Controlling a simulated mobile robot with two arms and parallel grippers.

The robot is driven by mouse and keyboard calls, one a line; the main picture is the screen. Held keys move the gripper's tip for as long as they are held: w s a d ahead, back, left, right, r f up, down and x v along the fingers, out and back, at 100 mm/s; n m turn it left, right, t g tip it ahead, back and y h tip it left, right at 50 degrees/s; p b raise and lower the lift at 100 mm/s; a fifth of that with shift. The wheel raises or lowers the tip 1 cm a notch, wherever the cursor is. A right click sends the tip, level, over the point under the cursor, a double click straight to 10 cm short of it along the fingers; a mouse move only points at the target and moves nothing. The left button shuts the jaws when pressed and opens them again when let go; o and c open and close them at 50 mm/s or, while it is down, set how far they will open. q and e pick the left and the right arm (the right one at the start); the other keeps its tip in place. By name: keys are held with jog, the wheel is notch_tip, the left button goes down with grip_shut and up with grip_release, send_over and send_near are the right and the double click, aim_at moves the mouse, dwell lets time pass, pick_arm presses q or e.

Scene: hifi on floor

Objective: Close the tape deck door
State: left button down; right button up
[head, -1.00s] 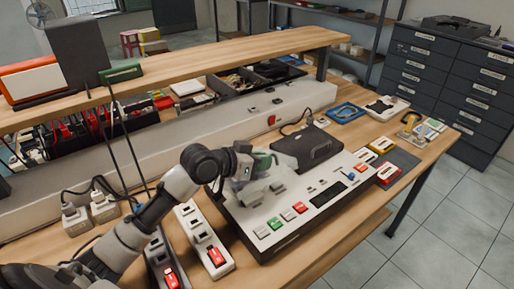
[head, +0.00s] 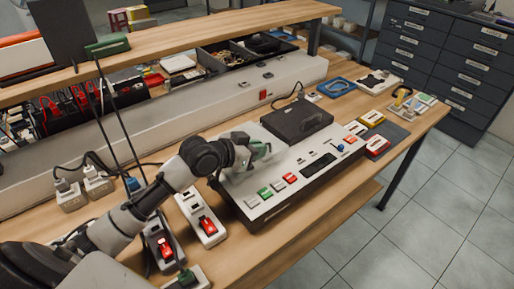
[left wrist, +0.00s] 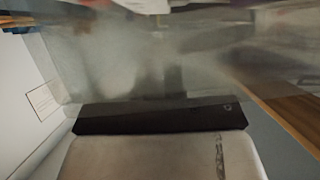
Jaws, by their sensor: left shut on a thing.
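The tape deck (head: 318,178) is a light panel with dark sides on the bench, with coloured buttons along its front. Its clear door (head: 240,172) is at the deck's left part; the see-through pane makes its exact angle hard to tell. My left gripper (head: 257,152) reaches in from the left and is shut on the door. In the left wrist view the see-through door pane (left wrist: 150,65) fills the upper part, above a dark strip (left wrist: 160,118) and a pale surface. The fingertips are not clear there. My right gripper is not in view.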

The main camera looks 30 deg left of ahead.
pick_arm(q)
jog(key=c, duration=1.5)
grip_release()
notch_tip(320, 180, up, 3)
jog(key=b, duration=0.1)
send_over(228, 172)
jog(key=shift+v, duration=0.9)
jog(key=shift+d+r, duration=0.1)
jog(key=shift+r, duration=0.1)
